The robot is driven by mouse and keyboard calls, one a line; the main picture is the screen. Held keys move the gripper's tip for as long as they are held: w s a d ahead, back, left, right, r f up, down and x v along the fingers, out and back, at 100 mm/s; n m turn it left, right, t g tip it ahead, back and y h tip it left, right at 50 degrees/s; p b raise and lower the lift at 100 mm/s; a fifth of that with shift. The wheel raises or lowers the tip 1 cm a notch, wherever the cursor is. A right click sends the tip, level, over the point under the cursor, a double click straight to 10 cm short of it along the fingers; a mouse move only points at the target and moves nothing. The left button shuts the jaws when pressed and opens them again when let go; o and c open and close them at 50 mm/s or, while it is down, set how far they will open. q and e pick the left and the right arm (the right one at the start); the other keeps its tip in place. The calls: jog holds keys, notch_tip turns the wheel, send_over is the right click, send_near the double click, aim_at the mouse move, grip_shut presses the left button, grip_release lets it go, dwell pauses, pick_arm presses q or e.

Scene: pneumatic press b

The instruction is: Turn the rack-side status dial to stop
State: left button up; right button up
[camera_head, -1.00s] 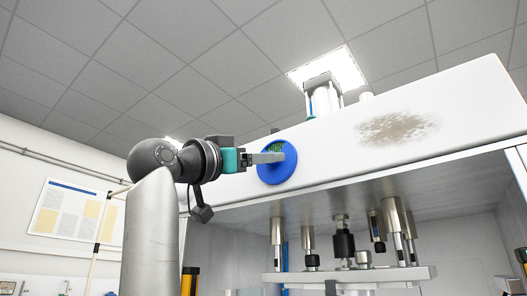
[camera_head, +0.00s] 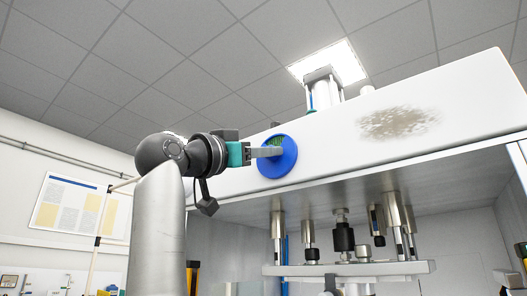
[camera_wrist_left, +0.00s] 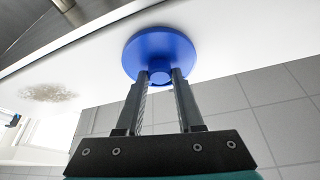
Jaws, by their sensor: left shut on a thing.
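The status dial is a round blue disc (camera_head: 279,160) on the white front beam of the press, left of a brown smudge. A bit of green shows on its upper left in the head view. My left gripper (camera_head: 274,152) reaches it from the left, with its fingers over the disc. In the left wrist view the dial (camera_wrist_left: 160,48) faces the gripper (camera_wrist_left: 161,82), whose two fingers stand on either side of a small blue knob at the disc's lower edge. The fingers are shut on this knob. Any markings on the dial are hidden or too small to read. My right gripper is not in view.
The white press beam (camera_head: 340,146) runs across the right half. Below it hang several metal posts above a plate (camera_head: 350,268). A notice board (camera_head: 68,207) is on the left wall.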

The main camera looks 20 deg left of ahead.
pick_arm(q)
grip_shut()
jog(key=shift+w+a+r+m+g+h+p, duration=0.2)
jog(key=shift+m+g+p, duration=1.1)
jog(key=shift+m+p, duration=2.3)
jog(key=shift+s+d+r+m+g+h+p, duration=0.2)
jog(key=shift+m+g+p, duration=1.1)
jog(key=shift+m+p, duration=2.3)
jog(key=shift+w+a+f+m+g+h+p, duration=0.2)
jog(key=shift+m+g+p, duration=1.1)
jog(key=shift+m+p, duration=2.3)
jog(key=shift+s+r+n+p, duration=0.1)
jog(key=shift+n+p, duration=0.3)
jog(key=shift+p, duration=0.05)
jog(key=o, duration=1)
grip_release()
